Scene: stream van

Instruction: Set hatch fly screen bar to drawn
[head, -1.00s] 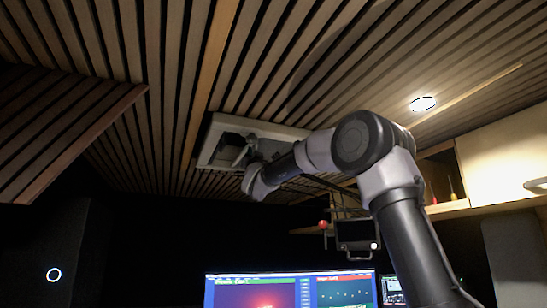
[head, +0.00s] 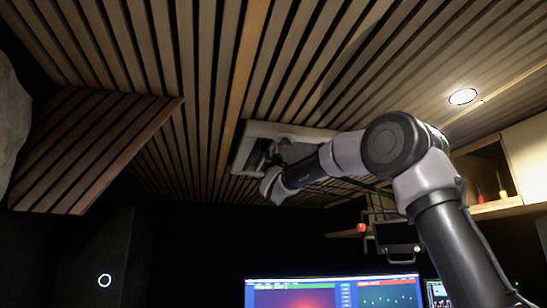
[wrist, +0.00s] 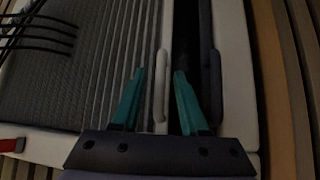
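The ceiling hatch (head: 240,151) has a pale frame and sits overhead in the head view, with my gripper end raised up at its opening. In the wrist view a pleated grey screen (wrist: 95,70) fills the left part of the hatch. A pale bar with a raised grip (wrist: 161,88) runs along the screen's right edge and looks like the fly screen bar. My gripper (wrist: 159,76) has teal fingers, spread open, one on each side of this pale grip in the picture. Contact is not visible. A dark gap separates it from a dark bar with its own grip (wrist: 214,85).
The slatted wood ceiling (head: 330,60) surrounds the hatch. A lower slatted panel (head: 95,145) hangs at left. Lit monitors (head: 335,293) stand below, and a small dark device (head: 397,234) hangs under my arm. Dark cables (wrist: 38,35) cross the wrist view's upper left.

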